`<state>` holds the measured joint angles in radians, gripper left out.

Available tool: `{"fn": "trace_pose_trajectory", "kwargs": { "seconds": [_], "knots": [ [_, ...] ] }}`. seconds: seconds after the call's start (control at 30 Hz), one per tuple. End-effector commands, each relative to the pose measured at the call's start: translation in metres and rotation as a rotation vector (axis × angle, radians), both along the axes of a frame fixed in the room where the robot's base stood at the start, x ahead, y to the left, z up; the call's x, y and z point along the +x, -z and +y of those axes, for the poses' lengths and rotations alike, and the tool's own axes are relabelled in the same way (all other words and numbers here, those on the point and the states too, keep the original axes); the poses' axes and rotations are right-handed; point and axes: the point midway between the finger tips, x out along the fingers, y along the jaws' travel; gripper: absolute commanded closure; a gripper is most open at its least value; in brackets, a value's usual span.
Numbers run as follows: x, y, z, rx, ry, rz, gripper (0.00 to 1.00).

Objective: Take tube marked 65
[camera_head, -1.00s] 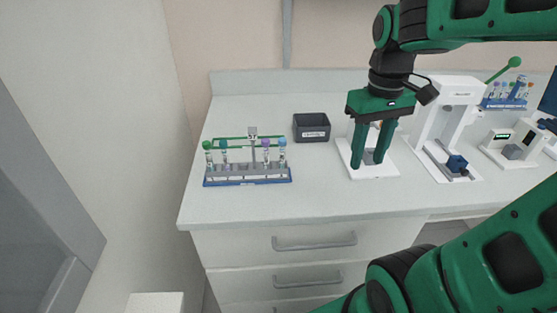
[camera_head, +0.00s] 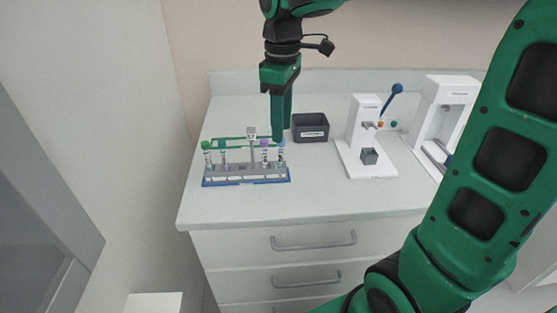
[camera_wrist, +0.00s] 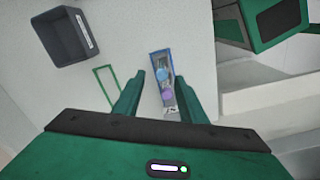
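A tube rack (camera_head: 215,183) with a blue base stands on the counter at the left. It holds a green-capped tube (camera_head: 206,147), a teal-capped tube (camera_head: 222,146), a purple-capped tube (camera_head: 264,144) and a blue-capped tube at its right end, partly covered by my gripper. No 65 marking is legible on any tube. My gripper (camera_head: 279,139) points down over the rack's right end. In the wrist view my gripper (camera_wrist: 160,76) is open and empty, with the blue cap (camera_wrist: 162,74) and purple cap (camera_wrist: 168,94) showing between the fingers.
A dark open box (camera_head: 311,127) stands behind and right of the rack. A white device (camera_head: 362,135) with a blue-knobbed lever is farther right, beside another white device (camera_head: 445,100). The counter front (camera_head: 320,195) is clear.

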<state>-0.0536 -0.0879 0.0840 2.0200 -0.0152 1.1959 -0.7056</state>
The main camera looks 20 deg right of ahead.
Motion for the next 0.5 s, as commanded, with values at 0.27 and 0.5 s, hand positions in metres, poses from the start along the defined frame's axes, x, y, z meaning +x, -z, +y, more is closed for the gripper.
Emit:
{"fn": "trace_pose_trajectory", "kwargs": {
  "seconds": [0.27,0.5],
  "knots": [
    [-0.002,0.036,0.004,0.000,0.001,0.004,0.62],
    [-0.001,0.050,0.003,0.000,0.001,0.000,0.62]
  ]
}}
